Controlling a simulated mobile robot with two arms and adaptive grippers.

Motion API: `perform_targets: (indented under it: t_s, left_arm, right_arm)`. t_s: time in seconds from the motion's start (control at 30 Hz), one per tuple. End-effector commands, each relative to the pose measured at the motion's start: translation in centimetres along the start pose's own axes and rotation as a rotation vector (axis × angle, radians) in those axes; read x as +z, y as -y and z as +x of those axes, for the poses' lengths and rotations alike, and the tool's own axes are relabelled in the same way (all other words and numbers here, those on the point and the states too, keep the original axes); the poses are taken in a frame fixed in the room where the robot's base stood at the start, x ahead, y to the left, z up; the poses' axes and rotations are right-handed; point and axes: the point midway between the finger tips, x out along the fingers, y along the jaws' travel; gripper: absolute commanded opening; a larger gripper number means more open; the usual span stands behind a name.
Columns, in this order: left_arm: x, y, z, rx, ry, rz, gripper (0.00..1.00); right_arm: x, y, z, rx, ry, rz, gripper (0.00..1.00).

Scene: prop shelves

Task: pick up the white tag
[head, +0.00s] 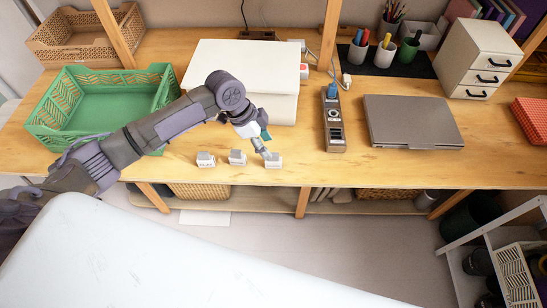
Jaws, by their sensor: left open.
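Three small white tag-like pieces with grey tops stand in a row near the front edge of the wooden desk: a left one (205,160), a middle one (237,158) and a right one (274,163). Their markings are too small to read, so I cannot tell which is the white tag. My left gripper (267,154) reaches in from the left, over the row, and points down at the right piece. Its fingertips are at that piece's top; I cannot tell whether they touch it. The jaws are open. My right gripper is not in view.
A green basket (60,145) stands left and a white box-like device (215,62) behind the row. A power strip (334,125) and a grey laptop (412,120) lie to the right. Wooden posts (329,35) rise at the back. Desk between the row and laptop is partly clear.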

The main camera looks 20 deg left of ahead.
Motion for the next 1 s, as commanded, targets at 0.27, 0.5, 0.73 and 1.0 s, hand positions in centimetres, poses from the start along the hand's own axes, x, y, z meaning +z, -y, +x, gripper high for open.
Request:
perform_targets:
  t_s: [0.27, 0.5, 0.73, 1.0]
  left_arm:
    - [0.0, 0.0, 3.0, -0.001, 0.000, 0.000, 0.49]
    - [-0.4, -0.4, 5.9, 0.002, 0.001, -0.001, 0.49]
    - [-0.2, -0.3, 8.2, -0.001, 0.000, 0.000, 0.49]
    - [-0.2, -0.3, 8.3, -0.001, 0.000, 0.001, 0.37]
  right_arm:
    - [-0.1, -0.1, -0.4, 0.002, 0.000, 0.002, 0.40]
    - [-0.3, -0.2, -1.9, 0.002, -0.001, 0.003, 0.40]
    - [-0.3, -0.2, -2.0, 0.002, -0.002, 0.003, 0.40]
    - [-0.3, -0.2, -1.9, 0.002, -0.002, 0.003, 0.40]
